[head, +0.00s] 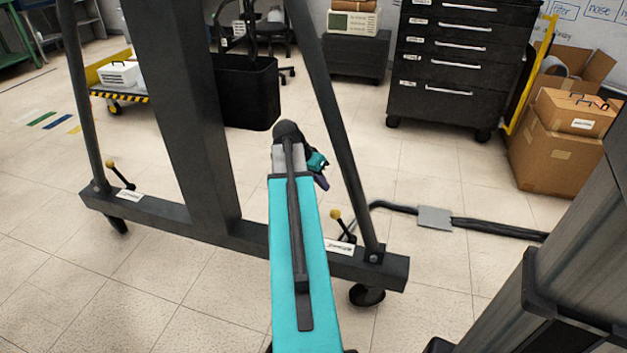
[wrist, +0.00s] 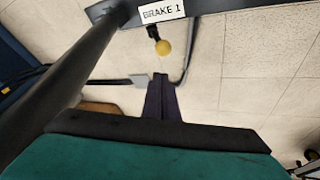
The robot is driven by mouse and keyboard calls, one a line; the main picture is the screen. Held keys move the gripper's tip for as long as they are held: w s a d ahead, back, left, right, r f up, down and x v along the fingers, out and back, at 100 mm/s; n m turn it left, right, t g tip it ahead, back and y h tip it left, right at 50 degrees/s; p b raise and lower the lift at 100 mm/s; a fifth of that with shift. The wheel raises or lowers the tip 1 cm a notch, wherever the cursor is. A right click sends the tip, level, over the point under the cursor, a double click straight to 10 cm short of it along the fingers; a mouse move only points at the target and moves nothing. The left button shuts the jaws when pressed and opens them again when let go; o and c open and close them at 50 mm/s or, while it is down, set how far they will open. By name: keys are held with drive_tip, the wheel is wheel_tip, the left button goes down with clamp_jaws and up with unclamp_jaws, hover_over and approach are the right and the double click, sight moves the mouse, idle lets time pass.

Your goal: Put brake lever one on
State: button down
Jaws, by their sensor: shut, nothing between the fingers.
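Brake lever one (wrist: 164,46) is a short black lever with a yellow ball knob, beside the white "BRAKE 1" label (wrist: 162,12) in the wrist view. In the head view, the lever at the right end of the stand's base beam (head: 337,216) leans up and left beside a white label too small to read. My gripper (wrist: 161,78) is shut and empty, its purple fingers just below the knob in the wrist picture, with a visible gap. In the head view my gripper (head: 321,170) is partly hidden by my teal arm, above and left of that lever.
The dark stand (head: 178,110) has an upright post, slanted struts and casters. A second yellow-knobbed lever (head: 112,166) is at its left end. A black cable with a grey box (head: 434,218) lies on the floor at right. Cardboard boxes (head: 555,145) and a drawer cabinet (head: 455,65) stand behind.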

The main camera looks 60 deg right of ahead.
drive_tip(key=w+a+f+n+p, duration=0.3)
drive_tip(key=w+a+p, duration=0.3)
drive_tip(key=w+a, duration=0.4)
drive_tip(key=w+a+f+n+y+p, duration=0.1)
drive_tip(key=w+a+f+n+p, duration=0.2)
drive_tip(key=a, duration=0.7)
drive_tip(key=w+a+f+n+p, duration=0.1)
drive_tip(key=a+f+p, duration=0.3)
drive_tip(key=a, duration=0.5)
drive_tip(key=s+a+f+n+y+p, duration=0.1)
drive_tip(key=s+a+f+n+p, duration=0.1)
drive_tip(key=s+a, duration=0.4)
drive_tip(key=s+a+f+n+g+y+p, duration=0.1)
drive_tip(key=s+a+f+n+p, duration=0.2)
drive_tip(key=a, duration=1.1)
drive_tip(key=s+a+f+n+g+y+p, duration=0.1)
drive_tip(key=s+a+f+n+p, duration=0.2)
drive_tip(key=s+a+n, duration=0.4)
drive_tip(key=shift+s+a+n+p, duration=0.4)
drive_tip(key=shift+s+a+p, duration=0.5)
drive_tip(key=shift+a, duration=0.65)
